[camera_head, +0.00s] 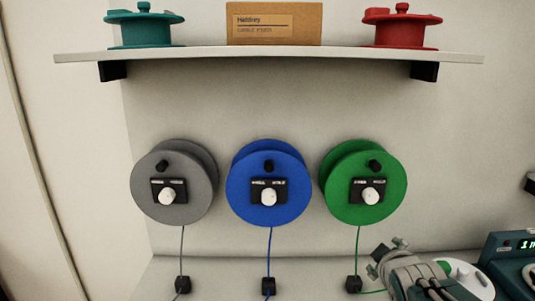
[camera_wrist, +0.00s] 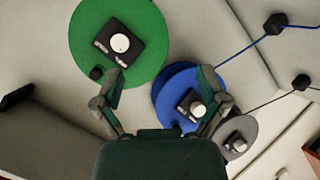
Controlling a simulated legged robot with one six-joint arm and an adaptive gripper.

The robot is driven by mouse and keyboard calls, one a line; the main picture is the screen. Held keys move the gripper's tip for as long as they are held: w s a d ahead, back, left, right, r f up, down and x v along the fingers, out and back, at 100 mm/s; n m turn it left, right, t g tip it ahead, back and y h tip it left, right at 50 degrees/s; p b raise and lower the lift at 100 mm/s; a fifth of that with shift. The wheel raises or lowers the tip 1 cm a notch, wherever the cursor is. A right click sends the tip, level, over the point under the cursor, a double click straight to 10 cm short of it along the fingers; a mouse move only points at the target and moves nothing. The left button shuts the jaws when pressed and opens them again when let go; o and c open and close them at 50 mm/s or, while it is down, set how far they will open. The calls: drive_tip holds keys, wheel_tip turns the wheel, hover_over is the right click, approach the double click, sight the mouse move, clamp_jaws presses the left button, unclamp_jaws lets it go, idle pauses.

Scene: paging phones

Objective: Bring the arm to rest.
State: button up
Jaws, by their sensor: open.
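My gripper (camera_head: 386,257) is low at the right in the head view, below the green reel (camera_head: 340,206). Its two fingers are spread apart, and no object shows between them in the wrist view (camera_wrist: 160,82). The green reel also fills the upper left of the wrist view (camera_wrist: 90,30), beyond the left finger. The blue reel (camera_wrist: 166,88) shows there between and behind the fingers, partly hidden by the right finger. My arm runs down to the lower right in the head view.
A grey reel (camera_head: 147,200) and the blue reel (camera_head: 240,200) hang left of the green one. Cords run down to black blocks (camera_head: 268,284). A shelf (camera_head: 210,56) above holds a teal reel (camera_head: 145,33), a box (camera_head: 275,35) and a red reel (camera_head: 400,33). A teal device (camera_head: 505,265) stands right.

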drive_tip(key=s+a+f+m+g+y, duration=0.1)
drive_tip(key=s+a+f+m+g, duration=0.1)
drive_tip(key=s, duration=0.7)
drive_tip(key=s+a+f+m+g+y, duration=0.1)
drive_tip(key=s+a+m+g, duration=0.3)
drive_tip(key=s, duration=0.5)
drive_tip(key=shift+s+a+f+m+g+y, duration=0.3)
drive_tip(key=shift+a+f+m, duration=0.4)
drive_tip(key=shift+a+m, duration=0.4)
